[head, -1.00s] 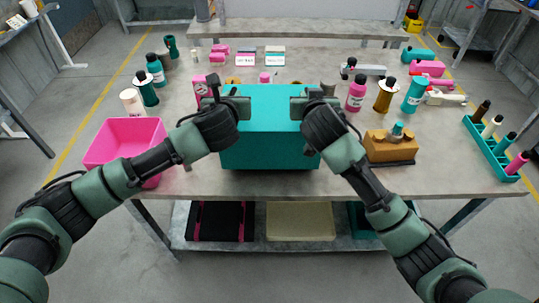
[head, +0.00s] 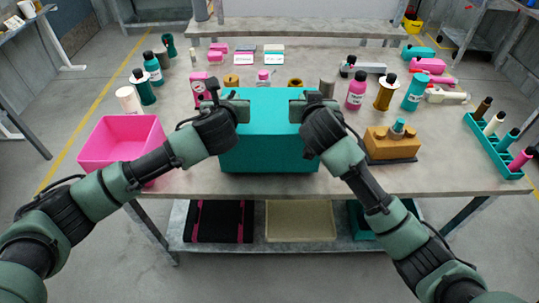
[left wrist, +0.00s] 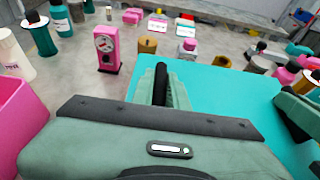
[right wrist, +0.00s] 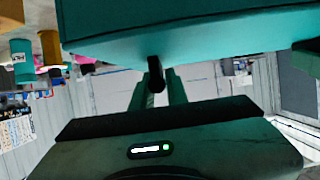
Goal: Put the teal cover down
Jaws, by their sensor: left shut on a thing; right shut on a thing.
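The teal cover (head: 268,150) is a large box shape at the front middle of the workbench in the head view. Its top also shows in the left wrist view (left wrist: 225,85), and a side of it fills the top of the right wrist view (right wrist: 190,25). My left gripper (head: 240,108) is shut on its left side and my right gripper (head: 297,108) on its right side. A dark bar shows between the fingers in each wrist view. The cover looks level. I cannot tell whether its lower edge touches the bench.
A pink bin (head: 122,143) stands left on the workbench (head: 215,185). An orange block on a dark base (head: 392,145) is right of the cover, and a teal bottle rack (head: 490,150) is at the right edge. A pink gauge (head: 199,88) and small parts stand behind.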

